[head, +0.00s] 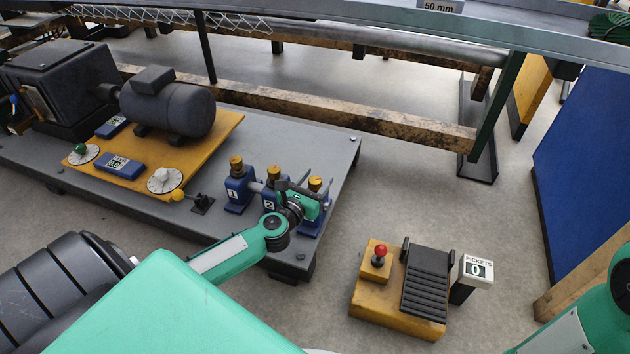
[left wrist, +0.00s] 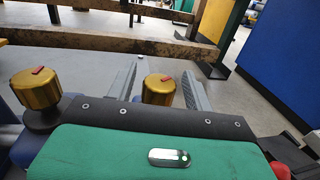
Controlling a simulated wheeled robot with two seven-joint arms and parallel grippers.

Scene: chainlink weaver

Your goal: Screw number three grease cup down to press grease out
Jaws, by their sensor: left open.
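Three blue bearing blocks with brass grease cups stand in a row on the grey bench. Number one cup (head: 236,163) and number two cup (head: 273,173) stand to the left of number three cup (head: 315,183). My left gripper (head: 300,190) is at number three and partly hides its blue block (head: 312,228). In the left wrist view, number three cup (left wrist: 159,89), with a red mark on top, stands between the open fingers, with a gap on each side. Another brass cup (left wrist: 37,88) stands outside the left finger. My right gripper is out of view.
A motor (head: 168,105) on a yellow plate (head: 213,140) stands left on the bench (head: 335,150). A yellow pedal box (head: 385,310) with a red-knobbed lever and a counter reading 0 (head: 478,270) stand on the floor. A blue panel (head: 590,160) is at right.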

